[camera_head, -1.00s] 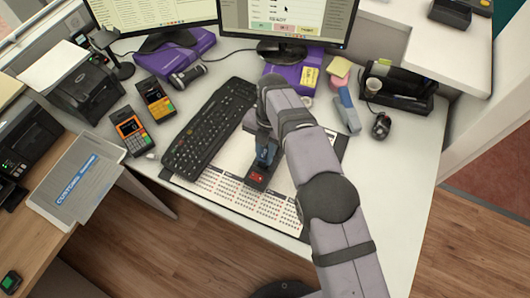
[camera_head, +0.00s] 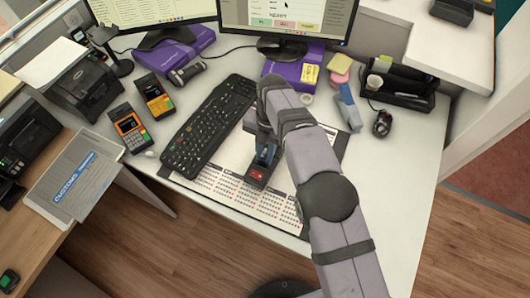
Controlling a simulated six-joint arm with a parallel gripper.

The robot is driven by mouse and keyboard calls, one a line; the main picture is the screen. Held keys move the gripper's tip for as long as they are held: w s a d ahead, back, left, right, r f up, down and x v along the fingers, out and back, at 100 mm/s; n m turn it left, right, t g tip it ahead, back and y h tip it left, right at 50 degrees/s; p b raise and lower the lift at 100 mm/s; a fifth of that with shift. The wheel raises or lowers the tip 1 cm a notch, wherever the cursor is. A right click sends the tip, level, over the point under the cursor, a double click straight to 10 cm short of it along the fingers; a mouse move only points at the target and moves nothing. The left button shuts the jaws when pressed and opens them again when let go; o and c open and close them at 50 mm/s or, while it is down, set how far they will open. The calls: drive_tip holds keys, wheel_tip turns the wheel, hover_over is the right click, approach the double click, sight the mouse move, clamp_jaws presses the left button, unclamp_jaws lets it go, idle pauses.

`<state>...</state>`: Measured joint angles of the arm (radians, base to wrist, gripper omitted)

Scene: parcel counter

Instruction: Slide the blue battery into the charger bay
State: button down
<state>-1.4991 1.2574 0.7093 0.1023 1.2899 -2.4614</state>
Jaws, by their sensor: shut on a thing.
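The blue battery (camera_head: 266,153) shows as a small blue block below my gripper (camera_head: 264,143), which is shut on it. My arm comes in from the lower right and partly hides the gripper and battery. The charger (camera_head: 257,174) is a small dark block with a red patch, lying on the printed desk mat. The battery is at the charger's far end; I cannot tell whether it is inside the bay or just above it.
A black keyboard (camera_head: 209,126) lies close to the left of the charger. Two card terminals (camera_head: 130,127) stand further left. A purple box (camera_head: 290,76) is behind my arm, and a blue-grey stapler-like object (camera_head: 348,108) lies to the right. The desk mat (camera_head: 225,185) is clear in front.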

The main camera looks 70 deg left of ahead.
drive_tip(key=c, duration=1.6)
unclamp_jaws()
drive_tip(key=shift+o, duration=0.2)
drive_tip(key=shift+r, duration=0.1)
drive_tip(key=shift+w+a+r+b, duration=0.15)
drive_tip(key=shift+r+b, duration=0.1)
drive_tip(key=shift+r, duration=0.95)
drive_tip(key=shift+w+a+r+b, duration=0.1)
drive_tip(key=shift+r+b, duration=0.15)
drive_tip(key=shift+r, duration=0.9)
drive_tip(key=shift+w+a+r+b, duration=0.15)
drive_tip(key=shift+r+b, duration=0.1)
drive_tip(key=shift+r, duration=0.95)
